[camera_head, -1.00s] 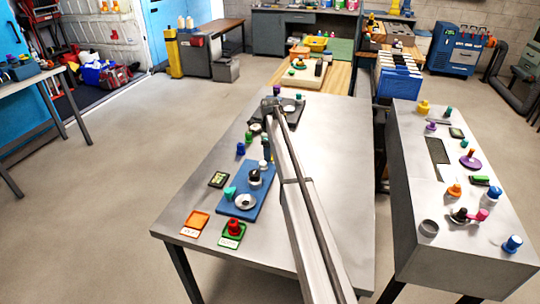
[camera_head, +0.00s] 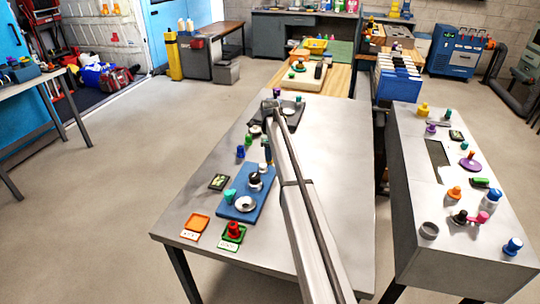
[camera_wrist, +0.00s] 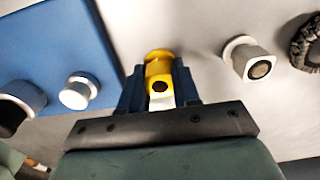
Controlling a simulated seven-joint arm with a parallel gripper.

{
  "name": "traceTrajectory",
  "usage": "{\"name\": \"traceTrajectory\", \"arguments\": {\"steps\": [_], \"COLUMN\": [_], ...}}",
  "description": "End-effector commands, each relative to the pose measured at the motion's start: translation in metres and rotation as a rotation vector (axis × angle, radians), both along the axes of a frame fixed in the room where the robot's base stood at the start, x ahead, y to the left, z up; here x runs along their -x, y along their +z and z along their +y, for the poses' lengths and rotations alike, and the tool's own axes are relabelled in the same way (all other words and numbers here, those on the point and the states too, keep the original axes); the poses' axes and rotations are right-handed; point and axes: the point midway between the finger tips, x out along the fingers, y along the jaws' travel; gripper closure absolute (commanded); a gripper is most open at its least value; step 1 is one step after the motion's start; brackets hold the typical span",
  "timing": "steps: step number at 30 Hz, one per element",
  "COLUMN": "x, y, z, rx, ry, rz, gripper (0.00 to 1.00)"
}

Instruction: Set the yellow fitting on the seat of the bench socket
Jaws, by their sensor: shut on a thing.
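My gripper (camera_wrist: 158,88) is shut on the yellow fitting (camera_wrist: 158,62), held between its two dark blue fingers in the wrist view. The fitting has a rounded top and a dark round hole in its side. A pale part shows below it between the fingers. In the head view my gripper (camera_head: 267,150) hangs beside the far end of the blue board (camera_head: 228,206); the fitting is too small to make out there. In the wrist view a pale cylinder with a dark face (camera_wrist: 245,60) stands apart to the right. I cannot tell which part is the bench socket.
In the wrist view the blue board (camera_wrist: 50,45) lies left, with a small white cylinder (camera_wrist: 78,91); a dark knurled ring (camera_wrist: 308,45) is far right. The table's right side (camera_head: 340,170) is clear.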

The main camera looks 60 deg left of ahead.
Motion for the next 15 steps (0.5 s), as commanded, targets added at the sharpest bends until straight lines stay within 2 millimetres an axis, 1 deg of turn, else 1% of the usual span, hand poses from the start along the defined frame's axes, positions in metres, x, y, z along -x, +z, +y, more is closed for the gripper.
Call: {"name": "traceTrajectory", "arguments": {"steps": [5, 11, 15], "x": [0.0, 0.0, 0.0], "y": [0.015, 0.046, 0.072], "z": [0.0, 0.001, 0.001], "rx": [-0.002, -0.002, -0.001], "ry": [0.0, 0.0, 0.0], "rz": [-0.001, -0.001, 0.0], "gripper": [1.0, 1.0, 1.0]}}
